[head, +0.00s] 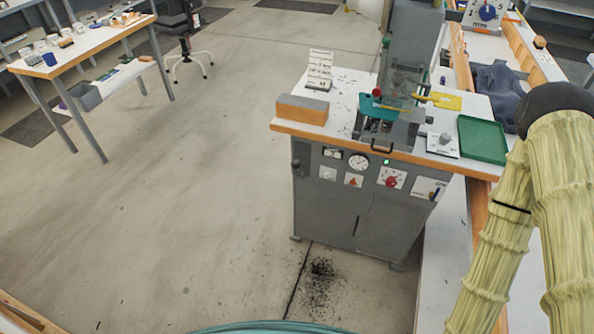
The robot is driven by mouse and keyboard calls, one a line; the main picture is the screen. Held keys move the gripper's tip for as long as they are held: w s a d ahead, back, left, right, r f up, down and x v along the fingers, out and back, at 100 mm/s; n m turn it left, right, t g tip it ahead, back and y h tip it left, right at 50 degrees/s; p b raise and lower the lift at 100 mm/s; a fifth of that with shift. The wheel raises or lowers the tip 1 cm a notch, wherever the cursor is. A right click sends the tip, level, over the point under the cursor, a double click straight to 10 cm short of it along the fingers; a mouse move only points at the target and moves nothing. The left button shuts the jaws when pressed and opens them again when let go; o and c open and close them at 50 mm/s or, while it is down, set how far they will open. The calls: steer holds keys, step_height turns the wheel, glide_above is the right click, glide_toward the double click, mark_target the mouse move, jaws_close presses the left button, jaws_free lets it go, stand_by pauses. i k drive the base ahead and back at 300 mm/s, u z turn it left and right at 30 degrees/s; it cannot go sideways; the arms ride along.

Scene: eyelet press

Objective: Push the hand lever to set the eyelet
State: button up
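The grey eyelet press (412,40) stands at the back of a grey cabinet's white top. A red knob (377,92) shows at its front left, above a teal plate (380,108). A thin yellowish bar (422,98) sticks out to the right from the press. I cannot tell for sure which of these belongs to the hand lever. No eyelet is clear at this size. My arm, in a pale yellow sleeve, fills the right edge. My gripper is out of view.
The cabinet (340,205) has gauges and a lit green lamp. Dark cloth (496,84) lies behind.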

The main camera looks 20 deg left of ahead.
mark_target(295, 165)
steer(key=k, duration=1.35)
steer(key=u, duration=0.2)
steer(key=i, duration=0.9)
steer(key=z, duration=0.15)
